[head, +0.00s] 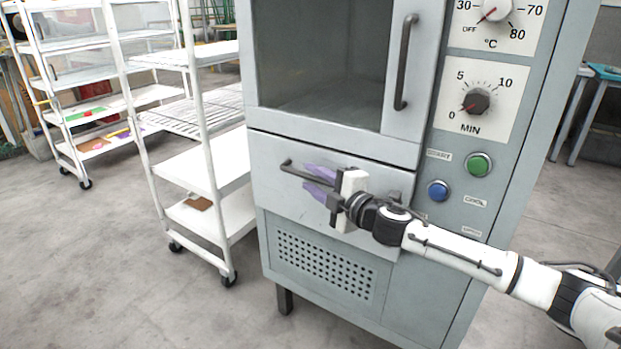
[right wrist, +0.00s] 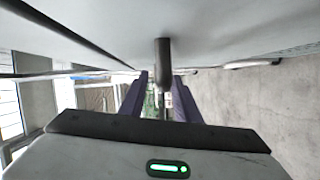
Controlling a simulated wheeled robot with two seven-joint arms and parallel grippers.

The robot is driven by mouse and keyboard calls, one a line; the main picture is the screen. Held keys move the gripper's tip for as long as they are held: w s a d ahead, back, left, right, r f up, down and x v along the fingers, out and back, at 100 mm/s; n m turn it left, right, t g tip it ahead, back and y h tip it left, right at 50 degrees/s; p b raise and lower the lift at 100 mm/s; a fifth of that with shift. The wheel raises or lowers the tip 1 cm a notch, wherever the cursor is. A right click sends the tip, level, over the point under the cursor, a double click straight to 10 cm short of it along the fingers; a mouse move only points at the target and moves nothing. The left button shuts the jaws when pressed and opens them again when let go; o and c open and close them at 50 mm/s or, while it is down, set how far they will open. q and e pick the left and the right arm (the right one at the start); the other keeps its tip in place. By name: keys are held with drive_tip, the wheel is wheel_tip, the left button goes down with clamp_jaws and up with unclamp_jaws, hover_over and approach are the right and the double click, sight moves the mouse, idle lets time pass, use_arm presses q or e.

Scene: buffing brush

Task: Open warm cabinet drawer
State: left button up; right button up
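The warm cabinet (head: 410,290) is a tall grey unit, and its drawer (head: 270,180) sits below the glass door. The drawer front looks flush with the cabinet. A dark bar handle (head: 290,168) runs across the drawer, its middle hidden by my right gripper (head: 313,182). The purple fingers are apart, one above and one below the bar. In the right wrist view, the handle (right wrist: 163,62) shows in line with the gap between the open fingers (right wrist: 164,95). I cannot tell whether they touch it. My left gripper is out of view.
The glass door has a vertical handle (head: 405,62). Dials, a green button (head: 478,164) and a blue button (head: 437,191) are on the panel at right. A white wheeled rack (head: 205,170) stands close at left. The floor (head: 130,270) in front is clear.

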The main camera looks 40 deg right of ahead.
drive_tip(key=shift+w, duration=0.75)
clamp_jaws()
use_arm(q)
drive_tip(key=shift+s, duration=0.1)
use_arm(e)
drive_tip(key=shift+a, duration=0.2)
